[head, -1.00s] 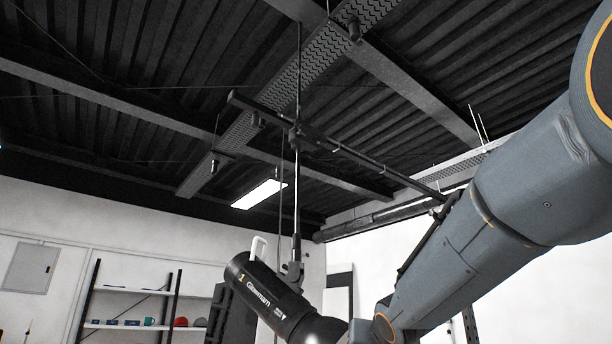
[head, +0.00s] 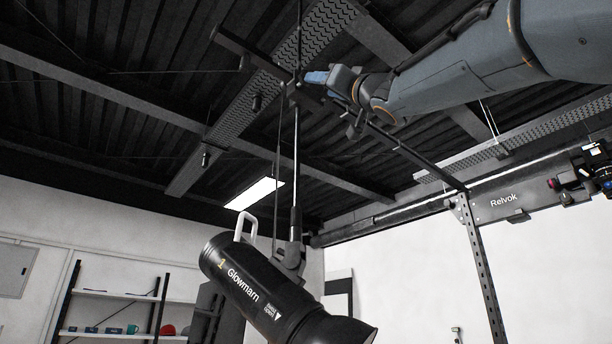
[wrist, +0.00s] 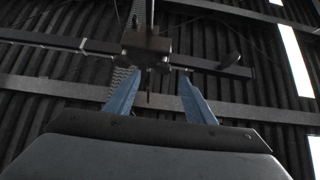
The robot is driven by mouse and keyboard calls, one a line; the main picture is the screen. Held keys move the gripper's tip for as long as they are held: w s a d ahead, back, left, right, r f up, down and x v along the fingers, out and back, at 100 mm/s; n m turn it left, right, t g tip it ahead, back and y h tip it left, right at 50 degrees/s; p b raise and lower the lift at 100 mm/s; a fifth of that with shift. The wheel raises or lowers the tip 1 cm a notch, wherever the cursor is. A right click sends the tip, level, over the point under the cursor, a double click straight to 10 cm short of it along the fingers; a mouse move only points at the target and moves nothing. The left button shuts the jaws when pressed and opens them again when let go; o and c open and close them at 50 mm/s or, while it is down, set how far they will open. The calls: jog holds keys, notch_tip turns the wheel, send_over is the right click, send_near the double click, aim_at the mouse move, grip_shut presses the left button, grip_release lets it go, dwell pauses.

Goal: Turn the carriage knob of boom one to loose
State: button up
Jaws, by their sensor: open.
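Boom one (head: 420,160) is a dark bar under the ceiling, with a lamp marked 1 (head: 255,290) hanging from it. Its carriage (head: 292,92) is a small dark block on the bar above the lamp's pole. In the wrist view the carriage (wrist: 147,42) is ahead, just beyond my fingertips and slightly left of centre. The carriage knob is too dark to make out clearly, and its setting cannot be read. My gripper (head: 314,77) is close to the carriage on its right. Its two blue fingers are apart with nothing gripped between them in the wrist view (wrist: 158,78).
A grey ceiling beam (head: 100,95) and a perforated tray (head: 315,35) run above the boom. A cable hangs beside the lamp's pole (head: 296,160). An upright post (head: 482,260) and a rail marked Relvok (head: 505,203) stand to the right. Shelves (head: 115,330) are at lower left.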

aim_at(303, 81)
jog(key=s+p+x, duration=0.1)
jog(key=p+x, duration=0.2)
jog(key=x, duration=0.5)
jog(key=shift+r, duration=0.4)
jog(key=shift+c, duration=0.4)
jog(key=c, duration=0.9)
jog(key=shift+w+n+y+p, duration=0.1)
jog(key=shift+n+y+p, duration=0.25)
jog(key=shift+n+y, duration=0.05)
jog(key=shift+n+g, duration=0.3)
jog(key=n+g+y+p, duration=0.2)
jog(key=n+g, duration=0.1)
jog(key=n, duration=0.1)
jog(key=n+g+y+p, duration=0.2)
jog(key=n+g+p, duration=0.1)
jog(key=n, duration=0.2)
jog(key=n+g+y+p, duration=0.2)
jog(key=n+g+y, duration=0.1)
jog(key=n+g, duration=0.1)
jog(key=shift+w+d+r+p, duration=0.15)
jog(key=shift+w+d+p, duration=0.1)
jog(key=shift+d+p, duration=0.15)
jog(key=shift+n+g, duration=0.6)
